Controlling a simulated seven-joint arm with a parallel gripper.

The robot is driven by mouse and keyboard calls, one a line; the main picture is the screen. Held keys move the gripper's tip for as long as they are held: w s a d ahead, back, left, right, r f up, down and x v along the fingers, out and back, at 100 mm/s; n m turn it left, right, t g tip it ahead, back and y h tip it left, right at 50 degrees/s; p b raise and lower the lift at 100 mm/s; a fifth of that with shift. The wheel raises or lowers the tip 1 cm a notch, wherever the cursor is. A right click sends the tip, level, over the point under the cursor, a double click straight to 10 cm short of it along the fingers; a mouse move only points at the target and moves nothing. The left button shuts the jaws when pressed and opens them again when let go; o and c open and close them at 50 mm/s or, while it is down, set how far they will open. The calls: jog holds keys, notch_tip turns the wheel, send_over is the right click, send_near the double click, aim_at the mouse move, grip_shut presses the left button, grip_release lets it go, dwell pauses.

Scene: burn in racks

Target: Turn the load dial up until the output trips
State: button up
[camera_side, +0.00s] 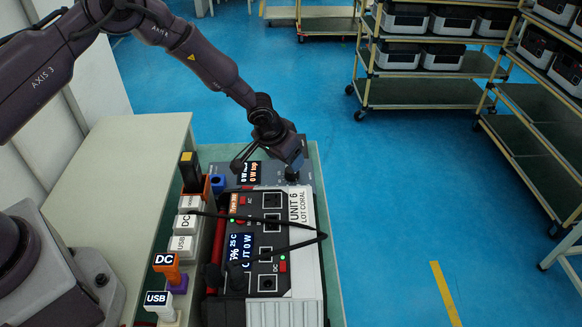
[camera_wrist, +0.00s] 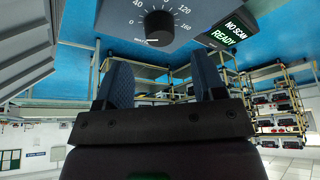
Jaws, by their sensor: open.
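The load dial (camera_wrist: 158,25) is a black round knob on a grey panel with a printed scale from 0 to 160. In the side view the dial (camera_side: 292,175) is just below my gripper (camera_side: 290,160). In the wrist view my gripper (camera_wrist: 161,70) has two dark fingers spread apart with nothing between them; the dial is beyond their tips, apart from them. The load box display (camera_side: 250,172) reads 0 W on both lines. The power unit (camera_side: 300,208), labelled UNIT 6 LOT CORAL, has a screen (camera_side: 241,249) showing 25 C and OUT 0 W.
A small screen (camera_wrist: 228,32) beside the dial reads NO SCAN, READY. A black cable (camera_side: 290,247) crosses the unit's face. Labelled plugs, including an orange DC one (camera_side: 167,267) and a white USB one (camera_side: 159,303), stand left. Shelved racks (camera_side: 435,92) stand behind, across open blue floor.

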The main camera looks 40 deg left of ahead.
jog(key=x, duration=0.5)
jog(key=shift+w+f, duration=0.1)
jog(key=shift+f, duration=0.3)
jog(key=c, duration=0.9)
